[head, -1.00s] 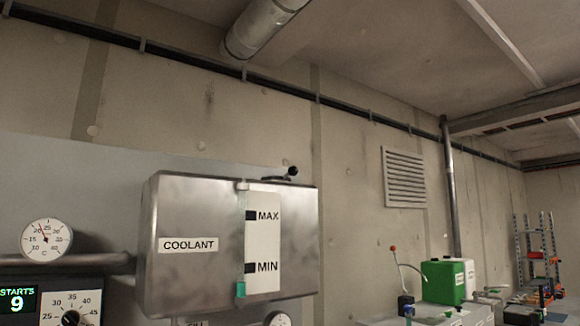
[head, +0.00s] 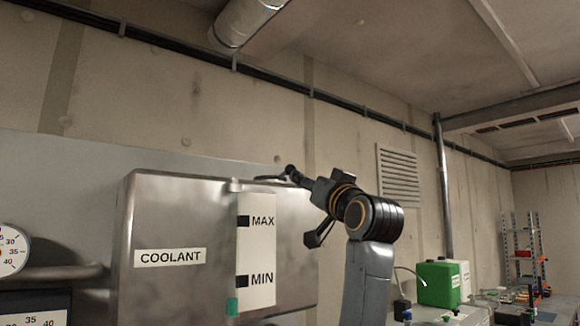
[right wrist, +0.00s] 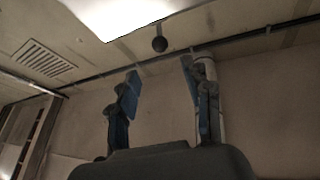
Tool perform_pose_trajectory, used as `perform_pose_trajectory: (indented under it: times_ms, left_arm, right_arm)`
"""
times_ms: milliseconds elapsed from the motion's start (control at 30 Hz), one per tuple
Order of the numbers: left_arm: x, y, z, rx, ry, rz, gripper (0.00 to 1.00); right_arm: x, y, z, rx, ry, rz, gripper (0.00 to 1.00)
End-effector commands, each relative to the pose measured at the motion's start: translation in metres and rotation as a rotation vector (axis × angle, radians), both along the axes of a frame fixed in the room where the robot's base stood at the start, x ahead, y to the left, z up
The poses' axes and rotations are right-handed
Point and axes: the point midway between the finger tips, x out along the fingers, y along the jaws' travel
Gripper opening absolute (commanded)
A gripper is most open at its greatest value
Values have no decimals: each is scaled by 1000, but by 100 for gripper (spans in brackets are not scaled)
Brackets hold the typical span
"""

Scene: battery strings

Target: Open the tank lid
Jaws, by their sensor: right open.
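The metal coolant tank (head: 170,215) hangs on the wall in the head view, with a COOLANT label and a MAX/MIN level strip (head: 257,250). Its dark lid handle (head: 268,177) shows at the top edge, partly overlapped by my right gripper (head: 301,207). The lid's top face is hidden from the head view. My left gripper is not in view.
A round gauge (head: 10,250) and a pipe (head: 65,274) lie left of the tank. A green box (head: 438,284) and a shelf rack (head: 523,255) stand at the right.

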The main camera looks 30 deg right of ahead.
Motion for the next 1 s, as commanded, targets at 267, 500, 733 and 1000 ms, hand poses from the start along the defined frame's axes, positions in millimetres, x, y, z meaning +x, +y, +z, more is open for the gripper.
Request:
perform_pose_trajectory:
  times_ms: [267,500,733,1000]
  left_arm:
    - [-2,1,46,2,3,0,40]
    - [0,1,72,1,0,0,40]
    - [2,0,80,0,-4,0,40]
    - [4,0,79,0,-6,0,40]
  right_arm:
    - [56,-10,29,1,6,2,49]
    - [93,-18,42,0,3,1,49]
    - [107,-21,45,-1,1,0,49]
    - [108,-21,44,-1,1,0,49]
